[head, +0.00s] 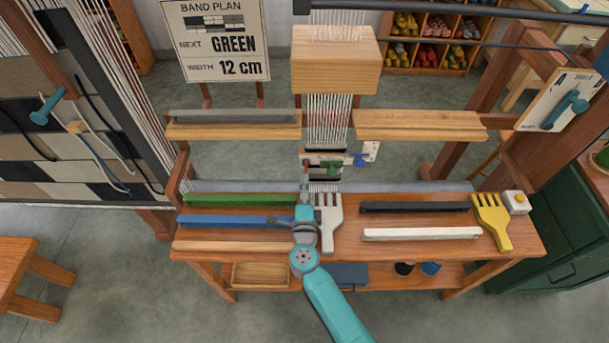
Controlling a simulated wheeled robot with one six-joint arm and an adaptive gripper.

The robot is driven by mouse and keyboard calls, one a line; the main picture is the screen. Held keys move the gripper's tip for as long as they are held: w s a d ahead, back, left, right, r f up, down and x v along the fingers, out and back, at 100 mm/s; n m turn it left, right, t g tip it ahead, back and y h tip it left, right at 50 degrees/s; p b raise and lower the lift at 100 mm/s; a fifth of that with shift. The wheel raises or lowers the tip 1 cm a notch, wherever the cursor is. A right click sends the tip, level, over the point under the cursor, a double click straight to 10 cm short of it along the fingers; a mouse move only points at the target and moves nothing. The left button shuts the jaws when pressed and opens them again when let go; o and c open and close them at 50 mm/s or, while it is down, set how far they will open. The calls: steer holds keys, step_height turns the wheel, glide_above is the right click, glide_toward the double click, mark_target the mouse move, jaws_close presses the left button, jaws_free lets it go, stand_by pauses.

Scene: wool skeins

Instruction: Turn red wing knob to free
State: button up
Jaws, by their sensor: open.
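A small pale panel (322,157) stands at the middle of the loom, below the hanging white threads. On it are a green wing knob (337,168) and a blue wing knob (360,160). A small red part, seemingly the red wing knob (305,167), shows at the panel's left end. My gripper (305,182) is right in front of this red part, open, and looks empty. The gripper hides part of the red part, so I cannot tell whether they touch or how the wings are turned.
A white comb (328,222) lies just right of my gripper. Green (240,199) and blue (235,221) bars lie left; black (414,207) and white (422,233) bars lie right. A yellow comb (492,222) lies far right. A wooden block (335,60) hangs above the panel.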

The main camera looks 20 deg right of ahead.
steer(key=shift+v, duration=2.8)
steer(key=s+d+n, duration=0.1)
steer(key=s, duration=0.1)
steer(key=s+d+n, duration=0.1)
steer(key=s, duration=0.2)
steer(key=s+d+n, duration=0.1)
steer(key=s, duration=0.2)
steer(key=shift+r+t+y, duration=0.25)
steer(key=shift+t+y, duration=0.15)
steer(key=s+r+n+g+y, duration=0.1)
steer(key=s+r+n, duration=0.3)
steer(key=s, duration=0.7)
steer(key=s+r+n+g+y, duration=0.1)
steer(key=s+r+n, duration=0.3)
steer(key=s+n, duration=0.4)
steer(key=s+r+n+g+y, duration=0.1)
steer(key=s+r+n, duration=0.3)
steer(key=s, duration=1.1)
steer(key=shift+d+n+y, duration=0.4)
steer(key=shift+n+y, duration=0.5)
steer(key=shift+n, duration=0.3)
